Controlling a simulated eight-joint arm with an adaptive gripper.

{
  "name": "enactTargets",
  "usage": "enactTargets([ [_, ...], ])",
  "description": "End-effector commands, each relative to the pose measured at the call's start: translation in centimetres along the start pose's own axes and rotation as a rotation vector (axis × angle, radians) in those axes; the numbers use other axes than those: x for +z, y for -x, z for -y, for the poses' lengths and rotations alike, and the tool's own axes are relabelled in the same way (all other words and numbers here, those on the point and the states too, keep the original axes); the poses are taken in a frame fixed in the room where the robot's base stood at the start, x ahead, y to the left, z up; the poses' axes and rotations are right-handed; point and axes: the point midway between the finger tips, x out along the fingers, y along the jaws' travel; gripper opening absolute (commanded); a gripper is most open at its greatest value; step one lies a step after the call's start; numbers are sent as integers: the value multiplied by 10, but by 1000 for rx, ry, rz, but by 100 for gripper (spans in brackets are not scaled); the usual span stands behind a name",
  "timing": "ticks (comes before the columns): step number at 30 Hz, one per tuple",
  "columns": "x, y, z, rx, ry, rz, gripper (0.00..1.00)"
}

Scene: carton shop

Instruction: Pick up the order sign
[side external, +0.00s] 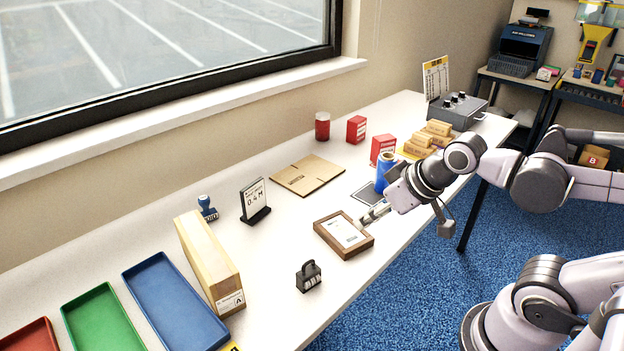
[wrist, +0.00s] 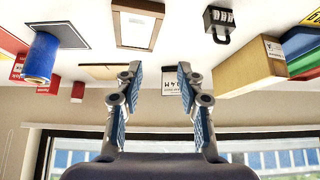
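A small upright sign (side external: 254,198) on a black base, with a white card that seems to read "0.4 M", stands mid-table. It is the likeliest order sign, but I cannot read its heading. In the wrist view, which is upside down, the sign (wrist: 175,86) shows beyond my fingers, partly hidden by the right one. My gripper (side external: 376,213) is near the right edge of a wooden frame (side external: 358,250) that lies flat with a white sheet in it. In the wrist view my gripper (wrist: 157,72) is open and empty, its fingers well apart.
A padlock-like black block (side external: 308,276), a long wooden box (side external: 209,263) and a blue stamp (side external: 207,208) stand around the sign. Flat cardboard (side external: 307,174) lies behind. A blue roll (side external: 384,173) stands close to my wrist. White table is clear between frame and sign.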

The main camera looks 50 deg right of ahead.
Motion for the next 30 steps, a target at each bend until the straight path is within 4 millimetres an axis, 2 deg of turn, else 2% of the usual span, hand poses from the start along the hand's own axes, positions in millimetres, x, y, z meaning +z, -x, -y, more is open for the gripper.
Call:
enactTargets([
  [5, -16, 3, 1, 1, -44, 20, 38],
  [11, -68, 5, 4, 14, -205, 94, 38],
  [16, -115, -2, 8, 44, -362, 164, 38],
  [23, -171, -26, 16, 105, -573, 249, 38],
  [30, -218, -66, 27, 193, -790, 324, 38],
])
